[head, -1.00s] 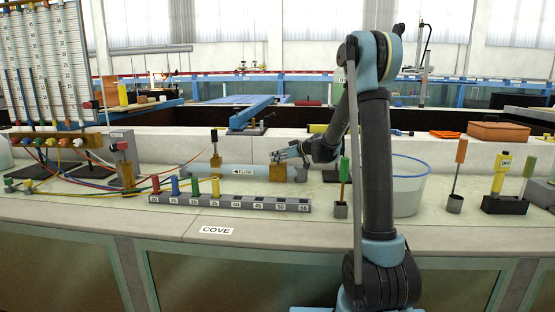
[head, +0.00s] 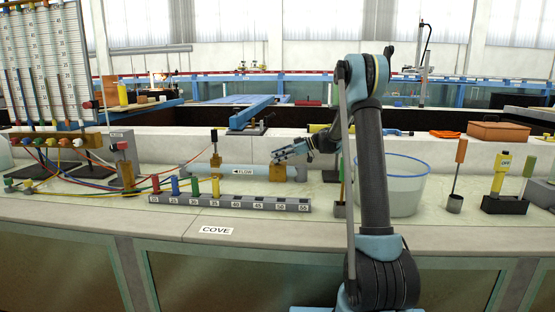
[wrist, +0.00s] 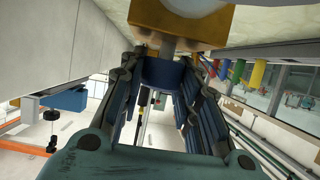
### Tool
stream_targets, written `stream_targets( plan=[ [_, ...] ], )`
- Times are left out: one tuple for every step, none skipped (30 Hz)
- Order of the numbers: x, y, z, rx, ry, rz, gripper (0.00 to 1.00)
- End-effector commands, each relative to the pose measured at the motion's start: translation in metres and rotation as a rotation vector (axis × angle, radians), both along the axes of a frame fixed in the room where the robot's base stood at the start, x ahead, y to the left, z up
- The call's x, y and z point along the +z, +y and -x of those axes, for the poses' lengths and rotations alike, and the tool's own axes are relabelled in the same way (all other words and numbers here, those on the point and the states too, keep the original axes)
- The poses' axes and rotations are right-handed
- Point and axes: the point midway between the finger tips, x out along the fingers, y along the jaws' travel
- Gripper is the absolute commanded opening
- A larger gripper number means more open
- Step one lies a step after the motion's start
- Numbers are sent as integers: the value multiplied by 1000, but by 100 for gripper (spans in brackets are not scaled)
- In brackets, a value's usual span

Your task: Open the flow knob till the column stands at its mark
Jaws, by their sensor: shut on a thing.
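My gripper (head: 278,158) is shut on a blue knob (wrist: 160,73) on a grey stem. The stem comes out of a brass block (wrist: 185,20) on the pipe. In the head view this is the right-hand brass block (head: 282,173), and my fingers hide the knob above it. The pale blue pipe (head: 243,171) carries a FLOW label with an arrow pointing left. A second brass valve with a dark-topped handle (head: 214,136) stands on the pipe to the left. The tube board (head: 45,60) with coloured columns stands at the far left. Its mark is too small to tell.
A grey numbered rack (head: 230,203) with several coloured plugs lies in front of the pipe. A clear bucket with a blue rim (head: 405,163) stands behind my arm to the right. Coloured hoses (head: 85,170) run across the left counter. The front strip near the COVE label (head: 216,230) is clear.

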Motion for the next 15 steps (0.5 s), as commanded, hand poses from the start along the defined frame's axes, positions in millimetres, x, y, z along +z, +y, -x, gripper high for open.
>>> stream_targets(
  plan=[
    [-1, -2, -2, 2, -1, 2, 6],
    [-1, -2, -2, 4, -1, 3, 6],
    [-1, -2, -2, 5, -1, 3, 6],
    [-1, -2, -2, 6, -1, 3, 6],
    [-1, -2, -2, 7, -1, 3, 6],
    [-1, -2, -2, 7, -1, 3, 6],
    [-1, -2, -2, 7, -1, 3, 6],
    [-1, -1, -2, 7, -1, 3, 6],
    [-1, -1, -2, 6, -2, 3, 6],
    [-1, -1, -2, 6, -1, 3, 6],
    [-1, -1, -2, 6, -1, 3, 6],
    [-1, -1, -2, 6, -1, 3, 6],
    [-1, -1, -2, 6, -1, 2, 6],
    [-1, -1, -2, 6, -1, 2, 33],
    [-1, -1, -2, 6, -1, 2, 42]
  ],
)
